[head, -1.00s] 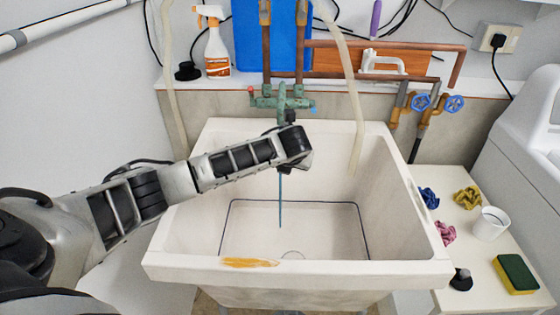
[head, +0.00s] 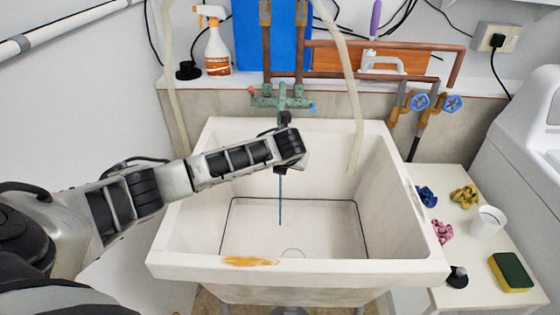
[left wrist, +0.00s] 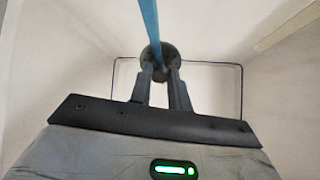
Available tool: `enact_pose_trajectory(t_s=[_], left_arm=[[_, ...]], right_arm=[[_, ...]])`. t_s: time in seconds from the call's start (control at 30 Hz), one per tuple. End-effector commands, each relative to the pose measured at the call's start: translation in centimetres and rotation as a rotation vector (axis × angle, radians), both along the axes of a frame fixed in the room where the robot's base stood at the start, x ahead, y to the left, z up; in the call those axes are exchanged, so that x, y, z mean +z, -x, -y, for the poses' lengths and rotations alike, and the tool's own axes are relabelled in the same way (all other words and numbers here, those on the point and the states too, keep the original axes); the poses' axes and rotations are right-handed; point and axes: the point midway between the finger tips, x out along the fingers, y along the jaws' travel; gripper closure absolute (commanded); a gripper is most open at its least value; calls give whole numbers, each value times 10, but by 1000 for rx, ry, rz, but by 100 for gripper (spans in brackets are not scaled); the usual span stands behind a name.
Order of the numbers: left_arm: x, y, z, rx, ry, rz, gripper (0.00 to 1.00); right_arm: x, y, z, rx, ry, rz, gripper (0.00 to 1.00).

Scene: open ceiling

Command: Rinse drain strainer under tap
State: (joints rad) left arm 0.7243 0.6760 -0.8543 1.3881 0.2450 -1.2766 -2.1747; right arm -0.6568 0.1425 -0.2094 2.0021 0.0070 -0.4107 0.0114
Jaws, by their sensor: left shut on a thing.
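The strainer (left wrist: 160,52) is a small dark round piece between the fingertips of my left gripper (left wrist: 161,78), which is shut on it. In the left wrist view, a blue stream of water (left wrist: 149,22) runs down to the strainer and overlaps it. The greenish tap (head: 284,98) is on the back wall, above the white sink (head: 180,235). In the head view my left wrist is below the tap and hides the gripper and strainer. The blue stream shows below the wrist. My right gripper is not in view.
A side table on the right holds a sponge (head: 512,272), a white cup (head: 487,222), crumpled cloths (head: 464,196) and a black plug (head: 457,277). A spray bottle (head: 216,45) stands on the back ledge. A pale hose (head: 352,90) hangs into the sink's right side.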

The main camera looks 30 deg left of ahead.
Motion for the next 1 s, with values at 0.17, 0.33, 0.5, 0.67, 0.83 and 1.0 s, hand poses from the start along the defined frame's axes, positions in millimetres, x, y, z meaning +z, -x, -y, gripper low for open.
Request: enact_pose_trajectory(t_s=[0.17, 0.33, 0.5, 0.67, 0.83, 1.0], left_arm=[[2, -4, 6, -1, 0, 1, 100], [1, -6, 8, 0, 0, 1, 100], [0, -4, 9, -1, 0, 1, 100], [0, 5, 16, -2, -2, 0, 100], [1, 17, 24, -2, -1, 0, 100], [0, 28, 32, -2, -1, 0, 100]], right_arm=[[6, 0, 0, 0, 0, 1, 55], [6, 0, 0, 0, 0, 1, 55], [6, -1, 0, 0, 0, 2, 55], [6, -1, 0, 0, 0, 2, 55], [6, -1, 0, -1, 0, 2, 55], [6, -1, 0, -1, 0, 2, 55]])
